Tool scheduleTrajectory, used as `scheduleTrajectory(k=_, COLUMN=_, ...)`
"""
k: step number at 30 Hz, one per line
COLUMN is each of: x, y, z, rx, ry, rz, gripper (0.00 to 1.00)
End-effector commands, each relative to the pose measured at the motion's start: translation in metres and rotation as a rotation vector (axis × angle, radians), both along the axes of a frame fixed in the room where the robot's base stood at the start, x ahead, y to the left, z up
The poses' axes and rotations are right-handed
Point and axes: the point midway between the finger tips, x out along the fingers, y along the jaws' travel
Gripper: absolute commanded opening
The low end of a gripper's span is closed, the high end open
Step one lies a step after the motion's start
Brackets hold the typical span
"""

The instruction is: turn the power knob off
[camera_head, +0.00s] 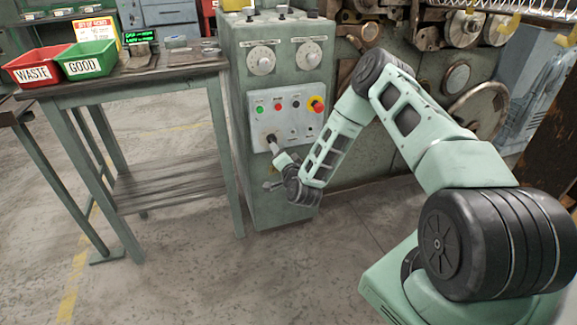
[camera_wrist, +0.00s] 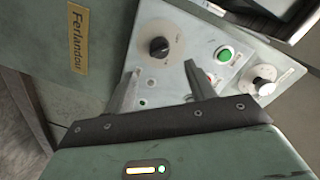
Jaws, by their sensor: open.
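A black knob (camera_wrist: 159,47) on a round grey dial is on the light control panel in the wrist view, taken here as the power knob; its label is not readable. My gripper (camera_wrist: 160,68) is open, its two fingers spread below the knob in that view, one toward each side. I cannot tell whether they touch the panel. In the head view my gripper (camera_head: 274,144) is at the lower left of the panel (camera_head: 293,126) on the green cabinet, and the knob is largely hidden there.
A green button (camera_wrist: 225,54) and a pale knob (camera_wrist: 264,80) are right of the black knob. A red-and-yellow emergency stop (camera_head: 317,104) is at the panel's upper right. A workbench (camera_head: 130,76) with red (camera_head: 36,66) and green (camera_head: 85,63) bins stands left of the cabinet.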

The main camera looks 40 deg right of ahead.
Motion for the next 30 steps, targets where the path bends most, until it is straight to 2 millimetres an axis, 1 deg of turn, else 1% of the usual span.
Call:
scheduleTrajectory(k=1, x=-0.012, y=0.004, z=0.001, rx=0.001, ry=0.004, rz=0.002, gripper=0.55)
scheduleTrajectory(k=6, x=-0.047, y=0.014, z=0.004, rx=0.001, ry=0.002, rz=0.002, gripper=0.55)
scheduleTrajectory(k=9, x=-0.063, y=0.018, z=0.005, rx=0.0, ry=0.001, rz=0.002, gripper=0.55)
scheduleTrajectory(k=12, x=-0.073, y=0.022, z=0.006, rx=0.0, ry=0.001, rz=0.001, gripper=0.55)
scheduleTrajectory(k=18, x=-0.082, y=0.024, z=0.007, rx=0.0, ry=-0.001, rz=0.0, gripper=0.55)
scheduleTrajectory(k=30, x=-0.082, y=0.024, z=0.007, rx=0.0, ry=-0.001, rz=0.0, gripper=0.55)
